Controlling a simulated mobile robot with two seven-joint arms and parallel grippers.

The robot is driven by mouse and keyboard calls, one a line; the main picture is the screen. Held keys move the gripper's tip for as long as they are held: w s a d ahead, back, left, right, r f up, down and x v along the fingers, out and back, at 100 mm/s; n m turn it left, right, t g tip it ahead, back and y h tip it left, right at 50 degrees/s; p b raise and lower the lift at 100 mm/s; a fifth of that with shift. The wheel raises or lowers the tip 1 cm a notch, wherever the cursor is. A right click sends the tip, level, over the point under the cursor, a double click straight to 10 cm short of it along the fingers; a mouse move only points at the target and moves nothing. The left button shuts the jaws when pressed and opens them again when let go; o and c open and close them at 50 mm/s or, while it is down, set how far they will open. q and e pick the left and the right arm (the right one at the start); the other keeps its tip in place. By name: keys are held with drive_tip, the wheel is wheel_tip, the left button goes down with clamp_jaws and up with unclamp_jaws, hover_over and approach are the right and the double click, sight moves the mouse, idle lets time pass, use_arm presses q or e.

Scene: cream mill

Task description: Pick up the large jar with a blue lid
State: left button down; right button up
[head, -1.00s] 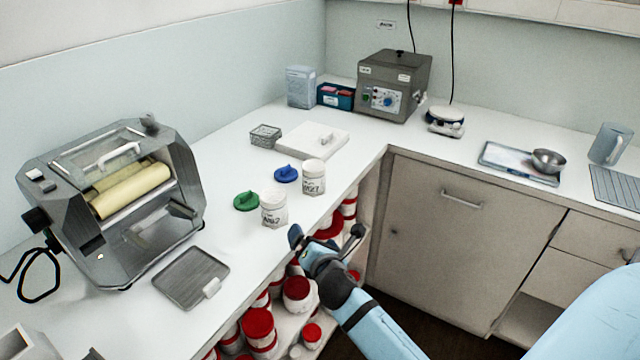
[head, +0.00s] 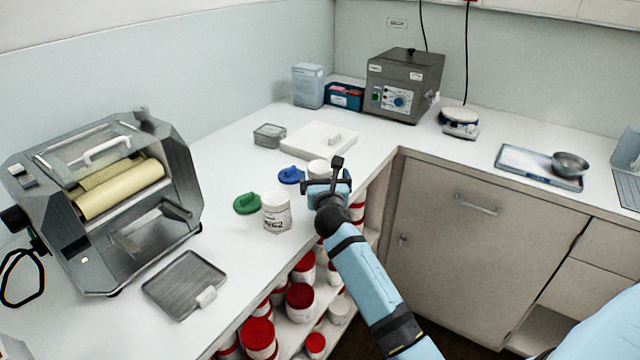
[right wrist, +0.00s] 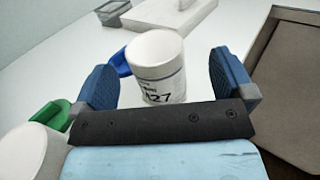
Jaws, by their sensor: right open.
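A white jar (head: 317,166) with a printed label stands on the counter, mostly hidden behind my right gripper (head: 327,181) in the head view. A blue lid (head: 291,175) lies on the counter beside it, to its left. In the right wrist view the jar (right wrist: 157,68) is upright, its white top showing and its label facing me. It appears between the two blue fingers of my right gripper (right wrist: 160,65), with a gap on each side. The gripper is open and empty. The blue lid (right wrist: 121,63) is partly behind the left finger. My left gripper is out of view.
A second white jar (head: 277,213) and a green lid (head: 247,203) stand close by on the left. A white slab (head: 319,141) and wire basket (head: 268,135) are behind. The roller mill (head: 100,200) is far left. Red-lidded jars (head: 300,296) fill shelves below the counter edge.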

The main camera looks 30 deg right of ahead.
sight(320, 167)
drive_tip(key=x, duration=0.5)
drive_tip(key=shift+w+a, duration=0.2)
drive_tip(key=shift+a, duration=0.05)
drive_tip(key=c, duration=1.2)
drive_tip(key=shift+o, duration=0.2)
drive_tip(key=shift+r, duration=0.1)
